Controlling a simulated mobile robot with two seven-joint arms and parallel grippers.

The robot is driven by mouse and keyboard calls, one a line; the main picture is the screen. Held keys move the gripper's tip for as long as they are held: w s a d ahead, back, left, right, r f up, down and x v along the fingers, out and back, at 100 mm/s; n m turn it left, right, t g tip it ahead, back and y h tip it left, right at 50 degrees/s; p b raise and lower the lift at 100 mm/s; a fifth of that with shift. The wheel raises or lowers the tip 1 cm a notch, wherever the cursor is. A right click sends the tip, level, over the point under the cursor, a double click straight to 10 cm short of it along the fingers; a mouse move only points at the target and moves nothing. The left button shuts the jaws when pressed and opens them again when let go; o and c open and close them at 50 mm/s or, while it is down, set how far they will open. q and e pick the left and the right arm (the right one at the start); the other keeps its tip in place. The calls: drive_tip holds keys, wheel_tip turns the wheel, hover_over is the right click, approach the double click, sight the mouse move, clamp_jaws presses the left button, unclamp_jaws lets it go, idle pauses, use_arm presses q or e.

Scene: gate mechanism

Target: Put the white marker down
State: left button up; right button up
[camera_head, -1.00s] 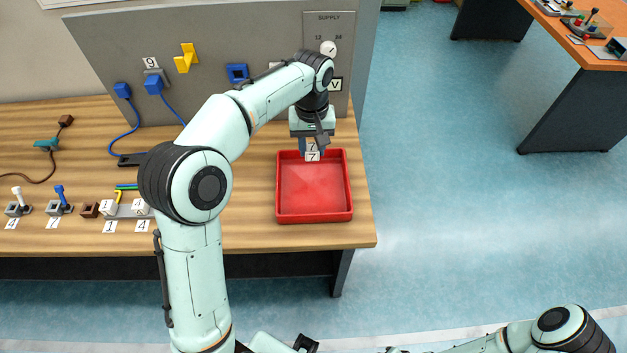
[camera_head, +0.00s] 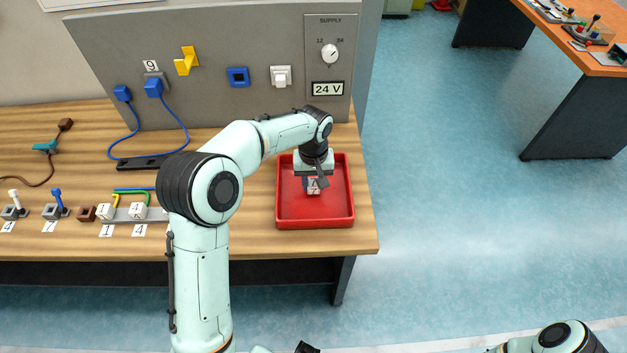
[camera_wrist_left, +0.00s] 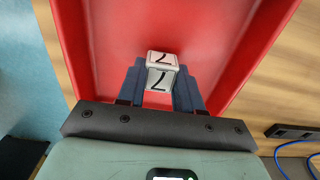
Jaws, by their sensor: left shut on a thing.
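My right gripper is not in view; only part of my right arm shows at the lower right.
A grey panel behind carries a white switch (camera_head: 281,76), a blue socket (camera_head: 238,77) and a 24 V display (camera_head: 327,89). The tray's front part is empty.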

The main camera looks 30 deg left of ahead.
sight(313, 182)
use_arm(q)
drive_tip(key=shift+f, duration=0.1)
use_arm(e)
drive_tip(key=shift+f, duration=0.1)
use_arm(q)
drive_tip(key=o, duration=1.1)
drive_tip(key=shift+c, duration=0.2)
wheel_tip(313, 182, up, 12)
drive_tip(key=p, duration=0.1)
drive_tip(key=shift+p, duration=0.35)
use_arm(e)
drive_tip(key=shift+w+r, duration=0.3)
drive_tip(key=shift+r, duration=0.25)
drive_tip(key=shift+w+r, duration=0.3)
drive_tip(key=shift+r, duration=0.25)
